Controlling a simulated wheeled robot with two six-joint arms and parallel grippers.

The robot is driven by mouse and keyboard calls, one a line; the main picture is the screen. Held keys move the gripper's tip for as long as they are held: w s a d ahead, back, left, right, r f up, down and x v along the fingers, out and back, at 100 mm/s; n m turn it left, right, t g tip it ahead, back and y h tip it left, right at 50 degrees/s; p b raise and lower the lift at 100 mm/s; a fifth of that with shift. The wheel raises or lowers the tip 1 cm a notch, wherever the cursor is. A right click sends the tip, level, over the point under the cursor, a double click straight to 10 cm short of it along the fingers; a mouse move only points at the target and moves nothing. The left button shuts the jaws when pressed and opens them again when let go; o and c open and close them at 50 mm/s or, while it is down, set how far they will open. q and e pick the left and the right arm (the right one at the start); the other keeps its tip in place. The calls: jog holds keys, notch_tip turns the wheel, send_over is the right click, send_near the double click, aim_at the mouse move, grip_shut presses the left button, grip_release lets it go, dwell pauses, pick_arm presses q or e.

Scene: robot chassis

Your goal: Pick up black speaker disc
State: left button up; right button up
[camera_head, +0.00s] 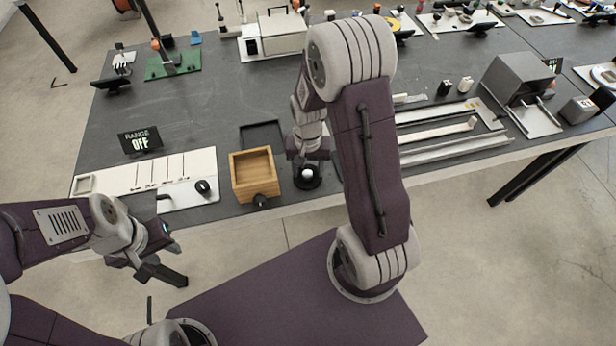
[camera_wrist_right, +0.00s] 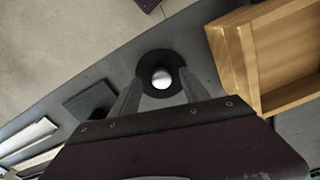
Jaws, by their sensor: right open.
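The black speaker disc (camera_head: 309,184) lies flat near the front edge of the dark table, with a white rounded piece (camera_head: 307,173) at its middle. In the right wrist view the disc (camera_wrist_right: 160,59) and the white piece (camera_wrist_right: 161,78) are straight ahead. My right gripper (camera_wrist_right: 160,82) is open over the disc, with one finger on each side of the white piece. Whether the fingers touch the disc is unclear. In the head view my right gripper (camera_head: 308,163) hides the disc's far part. My left gripper (camera_head: 158,256) hangs in front of the table, away from the disc; its jaw opening is unclear.
An open wooden box (camera_head: 254,174) stands just left of the disc; it also shows close by in the right wrist view (camera_wrist_right: 240,70). A white panel with a dark knob (camera_head: 150,178) lies further left. Long pale rails (camera_head: 445,140) lie to the right.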

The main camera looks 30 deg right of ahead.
aim_at(309, 174)
jog(key=shift+w+f, duration=0.2)
jog(key=shift+f, duration=0.65)
jog(key=shift+s, duration=0.1)
jog(key=c, duration=0.5)
grip_shut()
jog(key=shift+r, duration=0.1)
notch_tip(309, 174, up, 5)
jog(key=shift+d+f+p, duration=0.15)
jog(key=shift+f+p, duration=0.05)
jog(key=shift+p, duration=0.2)
jog(key=s+d+r, duration=0.6)
jog(key=s+d, duration=0.2)
jog(key=shift+r+p, duration=0.15)
jog(key=shift+p, duration=0.2)
